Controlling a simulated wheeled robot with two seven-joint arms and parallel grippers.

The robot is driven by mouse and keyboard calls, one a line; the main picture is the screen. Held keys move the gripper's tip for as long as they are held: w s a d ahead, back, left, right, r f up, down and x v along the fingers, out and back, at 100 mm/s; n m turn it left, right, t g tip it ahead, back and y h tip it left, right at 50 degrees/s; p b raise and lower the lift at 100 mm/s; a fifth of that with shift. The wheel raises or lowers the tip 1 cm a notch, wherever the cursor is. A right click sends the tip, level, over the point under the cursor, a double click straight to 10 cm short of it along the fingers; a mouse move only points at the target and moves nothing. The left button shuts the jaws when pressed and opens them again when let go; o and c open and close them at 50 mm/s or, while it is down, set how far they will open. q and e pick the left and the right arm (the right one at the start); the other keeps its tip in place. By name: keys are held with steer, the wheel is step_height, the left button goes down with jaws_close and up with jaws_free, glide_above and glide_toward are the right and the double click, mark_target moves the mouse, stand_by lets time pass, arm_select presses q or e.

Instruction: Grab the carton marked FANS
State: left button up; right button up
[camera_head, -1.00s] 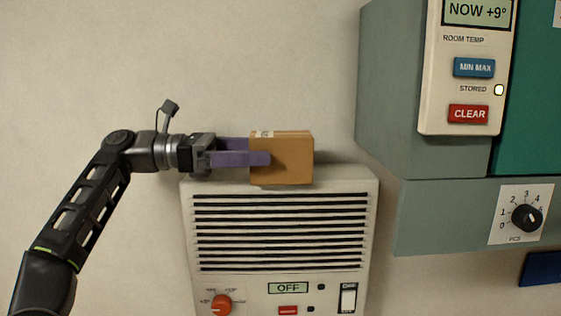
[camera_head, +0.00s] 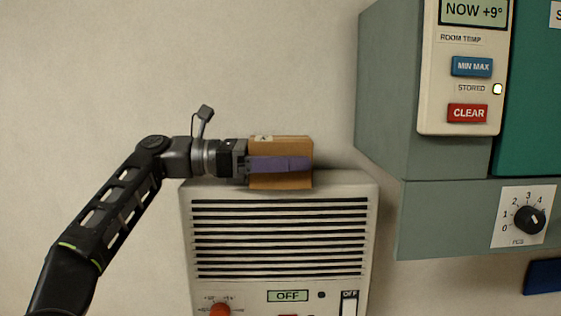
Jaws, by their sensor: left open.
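A brown carton (camera_head: 282,143) stands on top of the white heater-like unit (camera_head: 278,183). A small pale label shows at its top left, but I cannot read any marking. My left gripper (camera_head: 308,164) comes in from the left with its purple fingers open and level. The near finger lies across the front of the carton and hides its middle. The far finger is hidden behind the carton. My right gripper is not in view.
The unit below has a slatted grille, an OFF display (camera_head: 288,296) and a red knob (camera_head: 220,310). A grey-green cabinet (camera_head: 385,110) with a room temperature panel (camera_head: 463,90) and a black dial (camera_head: 529,220) juts out at the right. The wall at left is bare.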

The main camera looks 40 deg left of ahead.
arm_select(q)
steer(key=shift+c, duration=0.5)
jaws_close()
stand_by(0.8)
steer(key=shift+r, duration=0.15)
